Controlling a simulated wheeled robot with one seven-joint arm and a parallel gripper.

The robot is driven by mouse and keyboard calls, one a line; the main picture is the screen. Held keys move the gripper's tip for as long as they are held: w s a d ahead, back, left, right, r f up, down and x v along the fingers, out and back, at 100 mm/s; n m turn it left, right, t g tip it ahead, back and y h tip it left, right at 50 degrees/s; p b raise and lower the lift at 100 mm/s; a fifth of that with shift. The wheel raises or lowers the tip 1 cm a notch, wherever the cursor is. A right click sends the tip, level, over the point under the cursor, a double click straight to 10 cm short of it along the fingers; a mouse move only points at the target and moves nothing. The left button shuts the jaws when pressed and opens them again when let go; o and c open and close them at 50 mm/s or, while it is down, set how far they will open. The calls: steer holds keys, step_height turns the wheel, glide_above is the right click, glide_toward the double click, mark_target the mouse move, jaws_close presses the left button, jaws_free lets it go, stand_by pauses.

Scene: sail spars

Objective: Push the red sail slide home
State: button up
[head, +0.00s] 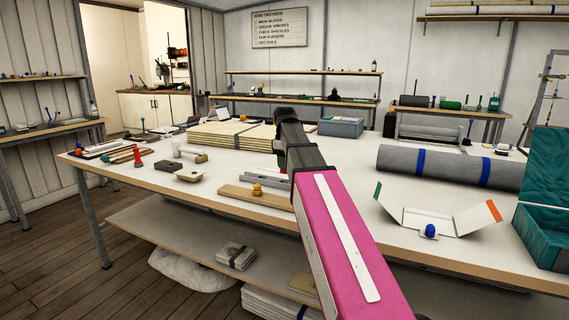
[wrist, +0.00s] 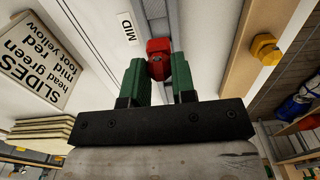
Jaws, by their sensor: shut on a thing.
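In the wrist view, the red sail slide (wrist: 157,58) sits between the two green fingers of my gripper (wrist: 160,72), which is shut on it. The slide is at the near part of a grey track (wrist: 162,22) that runs away from me. I cannot tell how far it is seated in the track. A white label reading MID (wrist: 129,29) lies left of the track.
A yellow slide (head: 257,189) stands on a wooden strip (head: 240,197); it also shows in the wrist view (wrist: 266,49). A slides sign (wrist: 38,58) is at the left. A grey roll (head: 450,168), a white folded piece (head: 410,222) and a teal box (head: 545,235) lie right.

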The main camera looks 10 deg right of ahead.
mark_target(284, 173)
steer(key=shift+f, duration=2.35)
stand_by(0.7)
steer(key=o, duration=1)
steer(key=shift+r, duration=3.5)
